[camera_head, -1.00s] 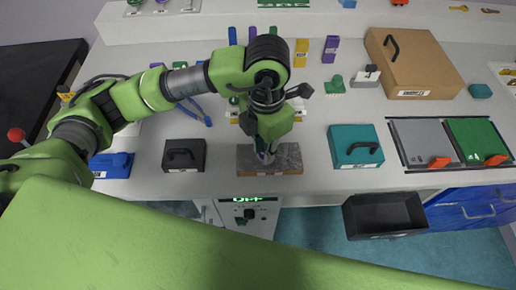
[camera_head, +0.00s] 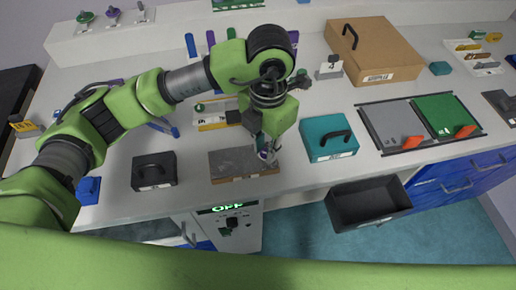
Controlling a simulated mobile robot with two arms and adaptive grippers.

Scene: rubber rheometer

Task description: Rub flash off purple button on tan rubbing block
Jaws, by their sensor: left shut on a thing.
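The rubbing block (camera_head: 229,165) is a flat brown-grey slab near the bench's front edge. My left gripper (camera_head: 266,153) points down over the block's right end and is shut. A small purple piece, which looks like the purple button (camera_head: 263,155), shows between its fingertips. The fingers cover most of the button, and I cannot see any flash on it. I cannot tell whether the button touches the block. My right gripper is not in view.
A black handled box (camera_head: 153,171) stands left of the block and a teal handled box (camera_head: 328,137) stands right. A cardboard box (camera_head: 375,52) and grey and green panels (camera_head: 390,122) lie farther right. A black open bin (camera_head: 368,203) sits below the front edge.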

